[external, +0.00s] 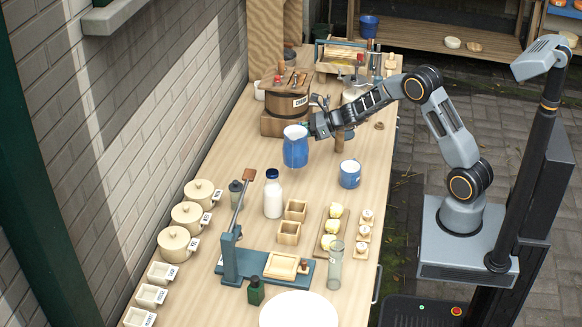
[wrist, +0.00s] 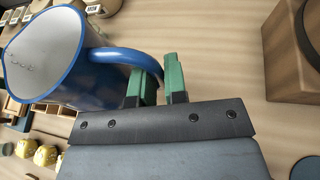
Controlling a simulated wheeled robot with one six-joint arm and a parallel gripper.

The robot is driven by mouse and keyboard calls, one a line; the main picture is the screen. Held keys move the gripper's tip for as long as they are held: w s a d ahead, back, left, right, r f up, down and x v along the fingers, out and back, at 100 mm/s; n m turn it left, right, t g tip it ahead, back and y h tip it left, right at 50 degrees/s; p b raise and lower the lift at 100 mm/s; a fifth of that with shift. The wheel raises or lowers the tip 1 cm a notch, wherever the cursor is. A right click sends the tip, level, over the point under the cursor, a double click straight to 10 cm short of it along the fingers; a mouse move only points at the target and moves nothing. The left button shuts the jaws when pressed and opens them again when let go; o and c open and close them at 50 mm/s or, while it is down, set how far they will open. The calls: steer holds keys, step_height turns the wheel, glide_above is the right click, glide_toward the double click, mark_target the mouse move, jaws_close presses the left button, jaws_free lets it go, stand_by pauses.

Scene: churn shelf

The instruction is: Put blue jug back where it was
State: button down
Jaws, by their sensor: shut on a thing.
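The blue jug (external: 295,148), with a pale inside and blue rim, is in front of the wooden churn near the middle of the table. In the wrist view the jug (wrist: 95,80) fills the upper left, its mouth turned toward the camera. My gripper (external: 312,124) is at the jug's upper right. In the wrist view my gripper's green fingers (wrist: 158,84) are shut on the jug's blue handle. The jug's underside is hidden, so I cannot tell whether it touches the table.
The wooden churn (external: 287,100) stands behind the jug. A blue mug (external: 350,174) is to its right, and a white bottle (external: 273,195) is below in the picture. Egg-like yellow items (external: 331,226), wooden boxes (external: 289,232) and a press (external: 262,266) fill the nearer table. Some bare wood surrounds the jug.

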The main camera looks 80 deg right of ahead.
steer(key=w+f+p, duration=0.1)
steer(key=w+f, duration=0.1)
steer(key=f, duration=0.1)
steer(key=w+d+f+p, duration=0.1)
steer(key=w+f, duration=0.1)
steer(key=f, duration=0.1)
steer(key=w+d+f+p, duration=0.1)
steer(key=w+f, duration=0.1)
steer(key=f, duration=0.1)
steer(key=shift+w, duration=0.1)
steer(key=shift+f, duration=0.25)
steer(key=shift+f, duration=0.15)
steer(key=c, duration=1.2)
jaws_free()
steer(key=shift+o, duration=0.2)
